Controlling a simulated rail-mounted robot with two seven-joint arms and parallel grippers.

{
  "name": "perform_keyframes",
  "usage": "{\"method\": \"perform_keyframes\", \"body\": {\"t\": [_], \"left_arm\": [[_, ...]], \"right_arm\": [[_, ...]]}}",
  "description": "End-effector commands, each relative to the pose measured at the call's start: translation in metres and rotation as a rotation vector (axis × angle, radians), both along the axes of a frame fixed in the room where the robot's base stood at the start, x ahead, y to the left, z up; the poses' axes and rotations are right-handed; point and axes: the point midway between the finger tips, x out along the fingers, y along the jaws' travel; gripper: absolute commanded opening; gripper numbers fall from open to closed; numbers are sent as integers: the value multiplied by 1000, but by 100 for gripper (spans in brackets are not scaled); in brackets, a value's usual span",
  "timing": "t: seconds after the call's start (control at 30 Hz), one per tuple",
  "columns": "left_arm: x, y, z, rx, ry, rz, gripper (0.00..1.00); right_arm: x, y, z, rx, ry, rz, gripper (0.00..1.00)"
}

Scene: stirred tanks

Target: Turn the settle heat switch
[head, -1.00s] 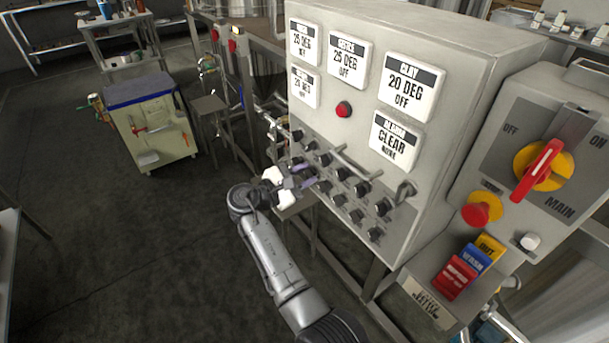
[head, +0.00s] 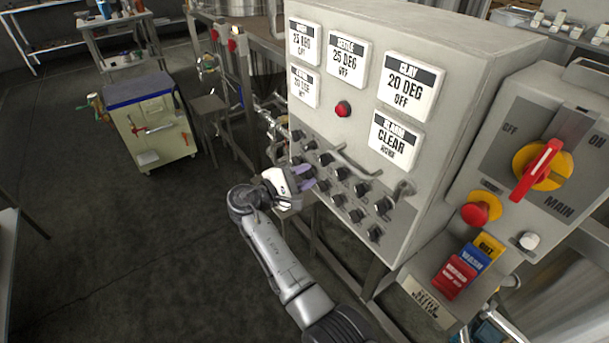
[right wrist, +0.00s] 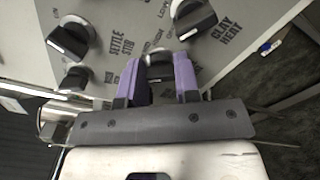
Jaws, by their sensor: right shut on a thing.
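The grey control panel (head: 340,150) carries rows of black rotary knobs. My right gripper (head: 306,178) is at the left part of the lower knobs, its purple fingers against the panel. In the right wrist view the two fingers (right wrist: 158,80) are shut on a black knob (right wrist: 158,67), one on each side; its own label is mostly hidden. The printed words SETTLE STIR (right wrist: 122,40) stand to its left and CLAY HEAT (right wrist: 226,28) to its right. The settle display (head: 347,62) reads 25 DEG OFF. My left gripper is not in view.
Other knobs (right wrist: 193,18) sit close around the fingers. Metal handles (head: 355,162) stick out from the panel. To the right are a red main switch (head: 538,170) and a red stop button (head: 476,214). Open floor lies to the left, with a cabinet (head: 152,122).

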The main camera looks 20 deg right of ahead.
Motion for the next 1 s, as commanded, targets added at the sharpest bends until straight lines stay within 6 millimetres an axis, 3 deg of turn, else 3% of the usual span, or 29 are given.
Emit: {"method": "perform_keyframes", "body": {"t": [0.4, 1.0], "left_arm": [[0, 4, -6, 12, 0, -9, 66], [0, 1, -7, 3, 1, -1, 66]], "right_arm": [[0, 0, -1, 54, -211, 1, 6], [-1, 0, -1, 66, -257, 0, 6]]}}
